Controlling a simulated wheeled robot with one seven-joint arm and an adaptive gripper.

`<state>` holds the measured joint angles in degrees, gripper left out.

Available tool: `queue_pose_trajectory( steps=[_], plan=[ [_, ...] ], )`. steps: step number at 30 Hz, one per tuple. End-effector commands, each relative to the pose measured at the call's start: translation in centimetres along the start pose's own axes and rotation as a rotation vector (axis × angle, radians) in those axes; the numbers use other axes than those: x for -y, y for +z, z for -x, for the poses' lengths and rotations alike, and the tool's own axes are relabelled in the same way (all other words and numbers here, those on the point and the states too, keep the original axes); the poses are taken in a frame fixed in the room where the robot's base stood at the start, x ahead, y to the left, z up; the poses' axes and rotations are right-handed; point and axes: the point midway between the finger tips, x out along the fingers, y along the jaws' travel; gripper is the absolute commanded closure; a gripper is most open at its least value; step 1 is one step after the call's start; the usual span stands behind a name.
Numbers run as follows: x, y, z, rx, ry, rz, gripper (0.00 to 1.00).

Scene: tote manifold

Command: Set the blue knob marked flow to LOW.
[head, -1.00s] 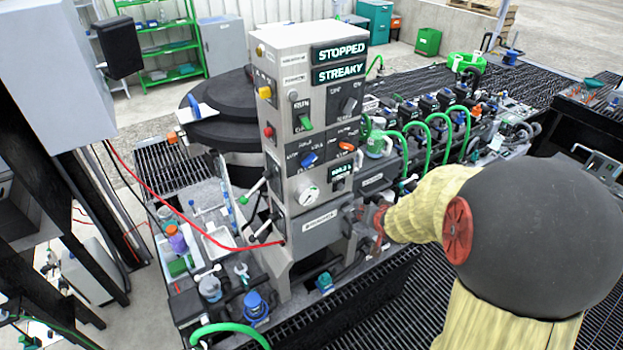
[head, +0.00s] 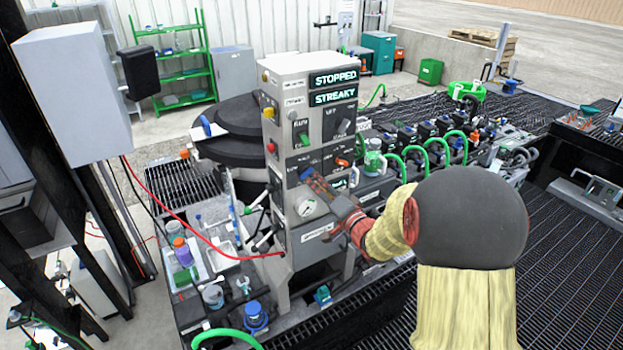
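The blue knob (head: 306,173) is on the lower part of the grey control column's front face, above the round white gauge (head: 306,205). Its marking is too small to read, and I cannot tell its setting. My gripper (head: 318,184) is in front of the panel, its tips at or very near the blue knob and covering part of it. I cannot tell whether they touch it, or whether the fingers are open or shut. The displays at the column's top (head: 334,79) read STOPPED and STREAKY.
A green knob (head: 304,138) sits above the blue one, and an orange knob (head: 342,162) is to its right. A red hose (head: 200,238) runs to the column's lower left. Green hoses (head: 437,146) and bottles stand to the right. Levers stick out at the column's left.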

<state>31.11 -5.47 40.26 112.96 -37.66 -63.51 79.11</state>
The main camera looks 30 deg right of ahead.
Motion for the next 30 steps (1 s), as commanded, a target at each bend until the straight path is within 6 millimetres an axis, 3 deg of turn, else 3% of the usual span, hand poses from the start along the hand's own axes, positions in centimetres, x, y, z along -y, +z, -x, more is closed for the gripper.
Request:
queue_pose_trajectory(
  steps=[7, 18, 30],
  plan=[
    [0.0, 0.0, -3.0, 0.0, 0.001, 0.001, 0.7],
    [0.0, 0.0, -3.6, -0.001, 0.001, 0.001, 0.7],
    [0.0, 0.0, -3.5, -0.001, 0.002, 0.001, 0.93]
  ],
)
